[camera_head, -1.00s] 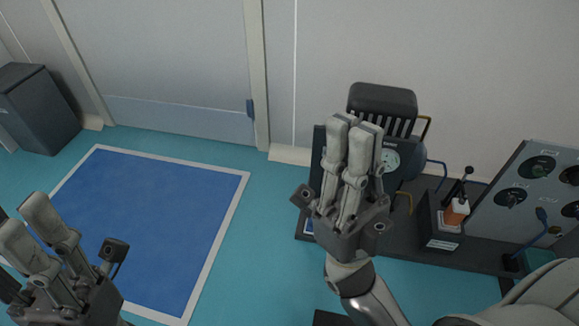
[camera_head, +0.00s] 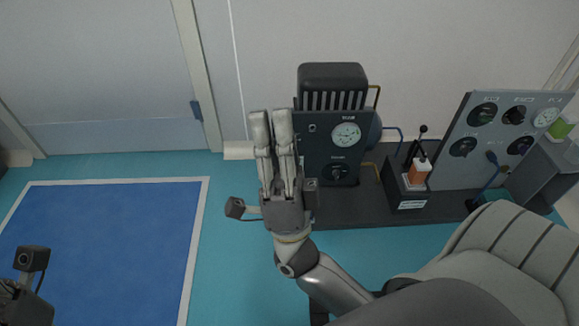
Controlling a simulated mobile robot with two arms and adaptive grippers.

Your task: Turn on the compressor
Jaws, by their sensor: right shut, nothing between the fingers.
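The compressor (camera_head: 312,165) is a dark unit against the wall, with a black finned block on top. Its front panel has a round pale gauge (camera_head: 346,135) and a black rotary knob (camera_head: 337,173) below it. My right gripper (camera_head: 271,113) is shut and empty, pointing up just left of the panel and overlapping the panel's left edge in the picture. I cannot tell whether it touches the panel. Of my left gripper (camera_head: 28,275), only a small part shows at the lower left; its fingers are out of view.
Right of the compressor stands a black box (camera_head: 407,194) with a lever and an orange-and-white item. Further right is a grey panel (camera_head: 470,165) with several dials. A grey padded seat (camera_head: 510,250) fills the lower right. The blue floor mat (camera_head: 110,240) is clear.

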